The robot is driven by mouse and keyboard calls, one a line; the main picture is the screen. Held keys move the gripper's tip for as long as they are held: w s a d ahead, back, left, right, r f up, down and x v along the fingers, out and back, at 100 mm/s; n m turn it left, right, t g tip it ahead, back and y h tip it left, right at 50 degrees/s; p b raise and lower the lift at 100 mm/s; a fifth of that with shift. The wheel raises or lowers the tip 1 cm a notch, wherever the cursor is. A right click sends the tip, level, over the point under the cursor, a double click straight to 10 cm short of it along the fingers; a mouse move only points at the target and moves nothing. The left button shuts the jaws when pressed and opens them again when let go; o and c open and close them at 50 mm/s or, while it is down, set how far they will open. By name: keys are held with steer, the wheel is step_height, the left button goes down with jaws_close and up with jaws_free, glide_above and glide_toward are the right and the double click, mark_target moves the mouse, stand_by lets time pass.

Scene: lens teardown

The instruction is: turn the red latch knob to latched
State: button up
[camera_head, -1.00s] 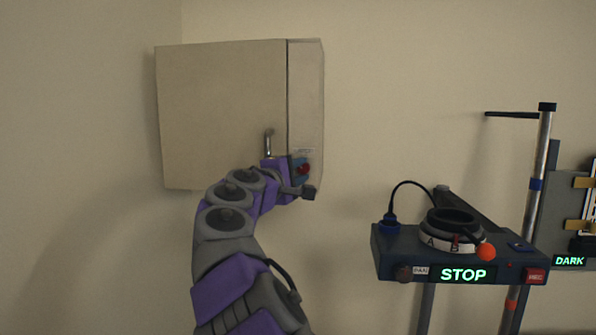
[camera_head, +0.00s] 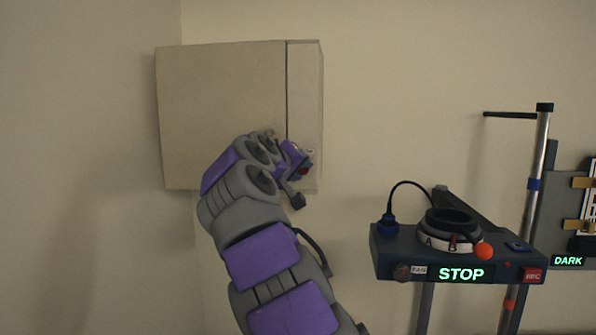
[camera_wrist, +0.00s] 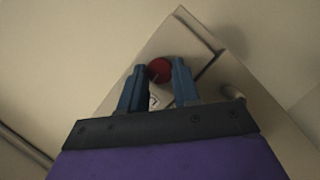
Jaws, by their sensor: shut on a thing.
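The red latch knob (camera_wrist: 160,69) shows between the two blue fingertips of my gripper (camera_wrist: 159,80) in the wrist view. My gripper is shut on it. The arm hides most of the label plate around the knob, so I cannot read the knob's position. The cabinet door looks closed.
A dark blue device (camera_head: 440,262) with a lens ring (camera_head: 450,228), an orange ball (camera_head: 483,251) and a lit STOP display stands at the right. A metal post (camera_head: 536,200) rises behind it. The wall between the cabinet and the device is clear.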

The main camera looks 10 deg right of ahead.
steer(key=shift+f+m+y, duration=0.35)
steer(key=shift+m+y, duration=0.05)
steer(key=shift+m, duration=0.1)
steer(key=o, duration=0.7)
steer(key=shift+c, duration=0.2)
steer(key=o, duration=0.4)
steer(key=shift+w+a+r, duration=0.1)
steer(key=shift+w, duration=0.1)
steer(key=shift+s+r, duration=0.1)
steer(key=shift+s, duration=0.1)
steer(key=shift+a+r, duration=0.1)
steer(key=b+v, duration=0.1)
steer(key=v, duration=1.6)
steer(key=shift+a, duration=0.2)
